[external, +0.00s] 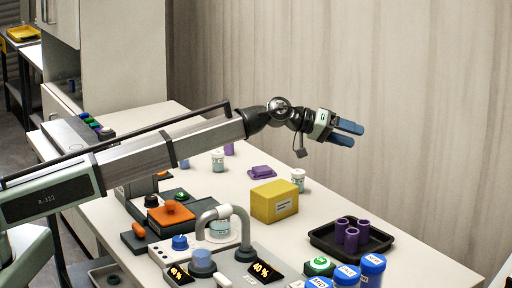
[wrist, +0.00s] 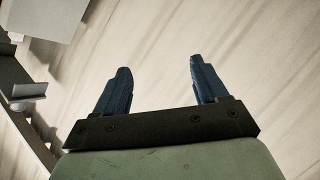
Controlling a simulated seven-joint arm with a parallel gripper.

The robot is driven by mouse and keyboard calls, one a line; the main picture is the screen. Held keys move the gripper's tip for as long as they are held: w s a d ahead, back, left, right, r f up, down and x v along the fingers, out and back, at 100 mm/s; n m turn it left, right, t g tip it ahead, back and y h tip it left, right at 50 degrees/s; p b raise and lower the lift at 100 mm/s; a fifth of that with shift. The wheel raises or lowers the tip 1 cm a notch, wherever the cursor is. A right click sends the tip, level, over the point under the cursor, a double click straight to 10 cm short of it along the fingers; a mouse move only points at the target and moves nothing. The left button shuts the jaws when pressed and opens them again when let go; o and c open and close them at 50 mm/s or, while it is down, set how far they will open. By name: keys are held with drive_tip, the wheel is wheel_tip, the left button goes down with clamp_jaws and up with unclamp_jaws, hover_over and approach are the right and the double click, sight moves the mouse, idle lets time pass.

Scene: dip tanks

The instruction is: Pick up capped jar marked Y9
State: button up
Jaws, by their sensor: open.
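My gripper (external: 352,134) is open and empty, high above the far part of the table, with its blue fingers pointing right. In the wrist view my gripper (wrist: 160,68) shows two blue fingers apart with nothing between them. Small pale jars with white caps stand on the table: one jar (external: 218,162) at the back, another jar (external: 298,180) behind the yellow box. Blue-capped containers (external: 372,268) stand at the front right.
A yellow box (external: 274,206) stands mid-table. A black tray (external: 322,239) holds purple cylinders (external: 351,240). A grey curved pipe (external: 240,217) rises over a jar (external: 220,229). A purple item (external: 262,172) lies at the back. A beige wall (external: 400,90) is behind.

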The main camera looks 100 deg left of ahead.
drive_tip(key=s+a+y, duration=0.1)
drive_tip(key=s+a, duration=0.5)
drive_tip(key=a, duration=0.6)
drive_tip(key=n+g+h, duration=0.4)
drive_tip(key=n+g, duration=0.2)
drive_tip(key=g, duration=0.8)
hover_over(218, 152)
wheel_tip(218, 152, down, 6)
drive_tip(key=shift+f, duration=0.5)
wheel_tip(218, 152, down, 13)
drive_tip(key=shift+s+a+r, duration=0.1)
drive_tip(key=c, duration=1.2)
